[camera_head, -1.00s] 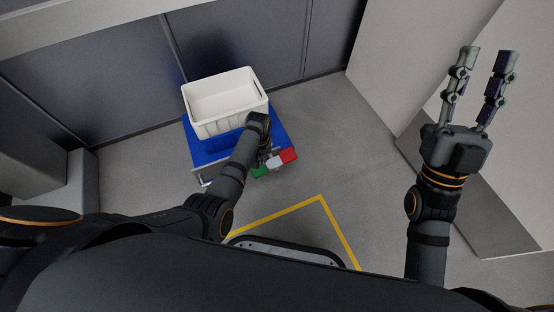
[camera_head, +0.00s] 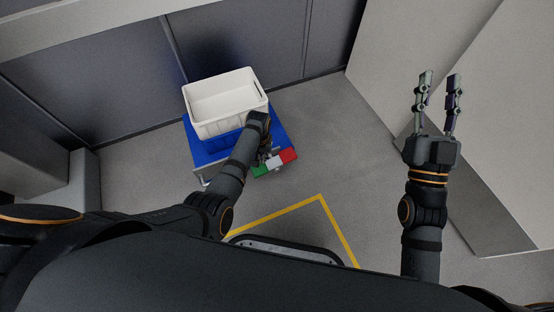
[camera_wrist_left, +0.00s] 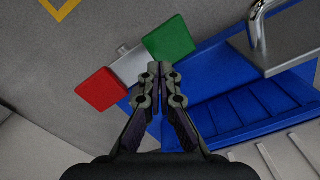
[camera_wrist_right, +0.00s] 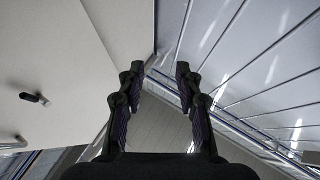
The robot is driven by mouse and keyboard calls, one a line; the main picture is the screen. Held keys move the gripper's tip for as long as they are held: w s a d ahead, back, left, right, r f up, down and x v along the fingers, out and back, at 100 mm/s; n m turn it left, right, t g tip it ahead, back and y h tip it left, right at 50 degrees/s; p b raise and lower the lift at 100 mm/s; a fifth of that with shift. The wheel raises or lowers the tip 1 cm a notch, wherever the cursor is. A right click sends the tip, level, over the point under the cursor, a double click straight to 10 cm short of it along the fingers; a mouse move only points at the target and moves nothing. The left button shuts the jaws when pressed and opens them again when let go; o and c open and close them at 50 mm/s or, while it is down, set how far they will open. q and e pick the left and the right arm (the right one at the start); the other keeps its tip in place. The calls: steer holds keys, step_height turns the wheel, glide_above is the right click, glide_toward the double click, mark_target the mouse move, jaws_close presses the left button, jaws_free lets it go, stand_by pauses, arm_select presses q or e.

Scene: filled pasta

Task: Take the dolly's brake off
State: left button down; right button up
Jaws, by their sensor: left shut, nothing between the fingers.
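The blue dolly (camera_head: 205,157) stands on the floor near the wall and carries a white crate (camera_head: 225,118). At its near right edge is a pedal bar with a green pad (camera_head: 261,170) and a red pad (camera_head: 289,156), joined by a pale middle piece. In the left wrist view the red pad (camera_wrist_left: 101,89), pale middle (camera_wrist_left: 130,66) and green pad (camera_wrist_left: 169,38) show clearly. My left gripper (camera_wrist_left: 160,71) is shut and empty, its tips over the bar between the pads; I cannot tell whether it touches. My right gripper (camera_head: 438,76) is open and empty, raised well to the right.
A yellow floor line (camera_head: 290,210) lies in front of the dolly. A bent metal handle (camera_wrist_left: 257,22) rises from the dolly. Pale panels (camera_head: 420,50) stand at right. The floor right of the dolly (camera_head: 345,130) is clear.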

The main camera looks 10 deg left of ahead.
arm_select(q)
steer(key=shift+r, duration=0.3)
steer(key=shift+r+p, duration=0.15)
steer(key=shift+p, duration=0.3)
steer(key=shift+r, duration=0.2)
steer(key=shift+r+p, duration=0.2)
steer(key=shift+p, duration=0.25)
arm_select(e)
steer(key=shift+w+f+g, duration=0.6)
steer(key=shift+f+g, duration=3.4)
steer(key=shift+f, duration=4.4)
arm_select(q)
steer(key=shift+r, duration=0.15)
steer(key=shift+r+p, duration=0.2)
steer(key=shift+p, duration=0.3)
steer(key=shift+r+p, duration=0.35)
steer(key=shift+p, duration=0.05)
arm_select(e)
steer(key=s+f+m+g, duration=0.1)
steer(key=s+f+g, duration=0.6)
steer(key=f, duration=0.8)
steer(key=shift+s+a+g+h, duration=0.3)
steer(key=shift+s+a, duration=0.15)
steer(key=shift+s, duration=0.65)
arm_select(q)
steer(key=shift+s, duration=0.1)
arm_select(e)
steer(key=shift+r, duration=0.1)
